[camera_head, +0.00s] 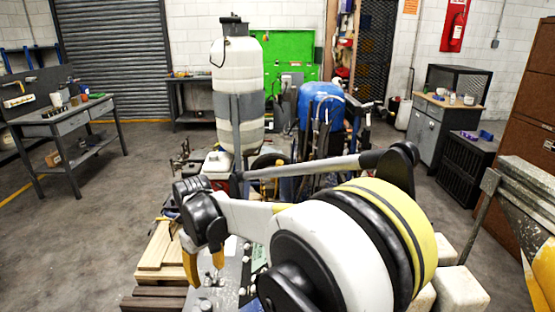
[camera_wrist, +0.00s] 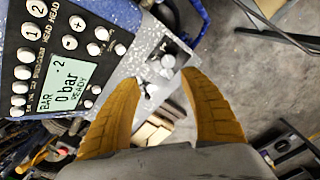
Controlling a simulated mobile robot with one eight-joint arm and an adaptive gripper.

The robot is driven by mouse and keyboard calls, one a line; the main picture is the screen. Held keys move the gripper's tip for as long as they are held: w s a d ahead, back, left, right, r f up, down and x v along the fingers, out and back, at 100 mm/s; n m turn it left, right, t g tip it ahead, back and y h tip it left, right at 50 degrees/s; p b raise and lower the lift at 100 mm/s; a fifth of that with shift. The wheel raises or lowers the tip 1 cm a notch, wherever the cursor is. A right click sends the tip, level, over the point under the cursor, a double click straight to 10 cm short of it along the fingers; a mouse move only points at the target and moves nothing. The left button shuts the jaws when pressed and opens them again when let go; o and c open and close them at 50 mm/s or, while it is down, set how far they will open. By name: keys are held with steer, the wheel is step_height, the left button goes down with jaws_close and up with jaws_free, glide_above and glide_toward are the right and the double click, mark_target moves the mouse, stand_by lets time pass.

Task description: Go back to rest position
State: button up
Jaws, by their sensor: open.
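My gripper (camera_head: 204,268) hangs at the end of my bent arm, pointing down in front of the line striper. Its two orange-yellow fingers (camera_wrist: 164,76) are apart in the wrist view, with nothing held between them. Beside them is the striper's control panel (camera_wrist: 62,55), with several round buttons and a screen (camera_wrist: 66,95) reading 0 bar, READY. A small metal fitting (camera_wrist: 160,68) shows beyond the fingertips; whether they touch it I cannot tell. In the head view, my arm hides much of the striper, while its white tank (camera_head: 237,70) and blue tank (camera_head: 320,105) stand behind.
A grey workbench (camera_head: 65,122) stands at the left and a grey cabinet (camera_head: 430,120) at the right. Wooden planks (camera_head: 157,248) lie below my gripper's left side. The floor (camera_head: 90,225) at the left is open. A brown cabinet (camera_head: 530,130) edges the right.

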steer(key=s+d+r+m+t, duration=0.15)
steer(key=d+r, duration=0.25)
steer(key=d, duration=0.4)
steer(key=d+r+m+y, duration=0.1)
steer(key=d+r+m, duration=0.1)
steer(key=d+r, duration=0.4)
steer(key=s+d+r+m+t, duration=0.1)
steer(key=d+r, duration=0.2)
steer(key=d, duration=0.6)
steer(key=s+d+f+m+t, duration=0.1)
steer(key=s+d+m+t, duration=0.1)
steer(key=s+d, duration=0.5)
steer(key=s+d+m+t+h, duration=0.1)
steer(key=s+d+m, duration=0.3)
steer(key=s+d, duration=0.4)
steer(key=d+t, duration=0.1)
steer(key=d, duration=0.3)
steer(key=shift+d+f, duration=0.25)
steer(key=shift+f, duration=0.1)
